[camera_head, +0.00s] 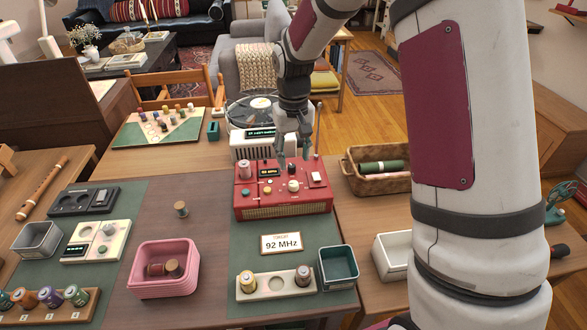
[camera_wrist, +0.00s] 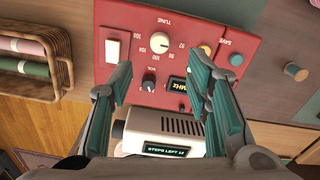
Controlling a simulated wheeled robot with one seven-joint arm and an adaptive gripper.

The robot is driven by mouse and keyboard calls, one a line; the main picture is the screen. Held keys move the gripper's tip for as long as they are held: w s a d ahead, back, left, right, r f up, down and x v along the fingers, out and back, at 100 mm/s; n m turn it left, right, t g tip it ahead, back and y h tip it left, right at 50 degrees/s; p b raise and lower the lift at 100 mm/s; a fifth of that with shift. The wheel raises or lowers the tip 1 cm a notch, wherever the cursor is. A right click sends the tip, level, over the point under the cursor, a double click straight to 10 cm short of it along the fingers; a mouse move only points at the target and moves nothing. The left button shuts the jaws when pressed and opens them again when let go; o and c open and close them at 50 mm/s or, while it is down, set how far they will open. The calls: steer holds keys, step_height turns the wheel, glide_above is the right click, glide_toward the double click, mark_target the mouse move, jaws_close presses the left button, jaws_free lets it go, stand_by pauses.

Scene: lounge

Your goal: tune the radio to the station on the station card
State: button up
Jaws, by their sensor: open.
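The red radio (camera_head: 285,208) stands on the table, and its control panel also shows in the wrist view (camera_wrist: 190,20). Its white TUNE knob (camera_wrist: 160,43) sits within a printed number scale. Below it in the wrist view is the dark VOL knob (camera_wrist: 149,82). The radio's dark display (camera_wrist: 178,87) shows "MHz"; my right-hand finger hides its number. The station card (camera_head: 281,243), reading 92 MHz, stands in front of the radio. My gripper (camera_head: 292,152) is open and empty above the radio's rear; its teal fingers (camera_wrist: 165,98) are apart, with the TUNE knob beyond them.
A white device (camera_head: 250,150) behind the radio has a display reading "STEPS LEFT 12" in the wrist view (camera_wrist: 165,149). A wicker basket (camera_head: 350,178) stands right of the radio. A pink bin (camera_head: 164,282) and a teal bin (camera_head: 338,280) stand nearer.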

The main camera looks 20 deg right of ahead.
steer(key=shift+r, duration=1.4)
steer(key=s+r+t, duration=0.3)
steer(key=s+r, duration=1.4)
steer(key=s, duration=0.5)
steer(key=s+t, duration=0.1)
steer(key=s, duration=0.8)
steer(key=shift+d+f+p, duration=0.15)
steer(key=shift+f+p, duration=0.2)
steer(key=shift+p, duration=0.1)
